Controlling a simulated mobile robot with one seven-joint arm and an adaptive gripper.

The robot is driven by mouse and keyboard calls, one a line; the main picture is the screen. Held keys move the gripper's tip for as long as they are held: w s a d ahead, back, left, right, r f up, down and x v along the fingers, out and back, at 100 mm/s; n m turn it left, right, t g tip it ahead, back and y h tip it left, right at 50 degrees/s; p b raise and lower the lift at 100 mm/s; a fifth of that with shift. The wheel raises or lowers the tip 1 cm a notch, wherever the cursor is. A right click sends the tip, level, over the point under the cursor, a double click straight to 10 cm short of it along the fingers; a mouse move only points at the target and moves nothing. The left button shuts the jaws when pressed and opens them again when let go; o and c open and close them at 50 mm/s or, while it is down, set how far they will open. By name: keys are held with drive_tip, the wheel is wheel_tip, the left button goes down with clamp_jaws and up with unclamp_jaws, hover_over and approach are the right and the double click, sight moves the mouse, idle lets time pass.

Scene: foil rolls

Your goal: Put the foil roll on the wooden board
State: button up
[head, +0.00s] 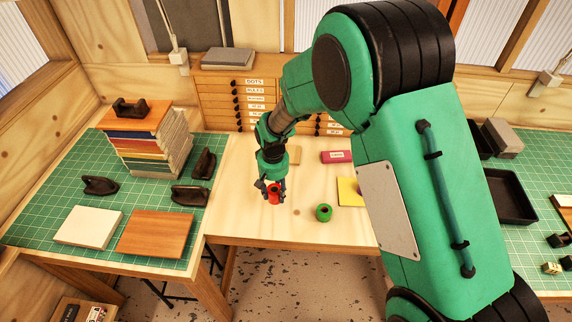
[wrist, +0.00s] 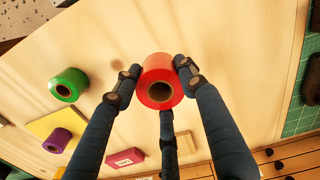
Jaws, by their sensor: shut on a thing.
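A red foil roll (head: 274,196) is between the fingers of my gripper (head: 272,186), over the bare wooden table in the middle. In the wrist view, the fingers of my gripper (wrist: 157,74) press on both sides of the red roll (wrist: 160,92), whose dark core faces the camera. I cannot tell whether the roll touches the table. A brown wooden board (head: 154,234) lies flat and empty on the green cutting mat (head: 60,192), to the left of my gripper.
A green roll (head: 323,212) stands right of my gripper; a purple roll (wrist: 57,140) shows in the wrist view by a yellow sheet (head: 350,191). A white block (head: 88,227) lies left of the board. Dark holders (head: 190,195) and a book stack (head: 155,150) stand behind it.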

drive_tip(key=w+d+r+p, duration=0.1)
drive_tip(key=w+d+p, duration=0.4)
drive_tip(key=w+d, duration=0.3)
drive_tip(key=w, duration=0.4)
drive_tip(key=shift+d+r+n, duration=0.25)
drive_tip(key=shift+d+n, duration=0.05)
drive_tip(key=shift+d, duration=0.05)
drive_tip(key=p, duration=0.3)
hover_over(292, 153)
drive_tip(key=shift+s+a+f, duration=0.1)
drive_tip(key=shift+f, duration=0.6)
drive_tip(key=shift+f, duration=0.1)
drive_tip(key=shift+f, duration=1.7)
drive_tip(key=shift+f, duration=0.15)
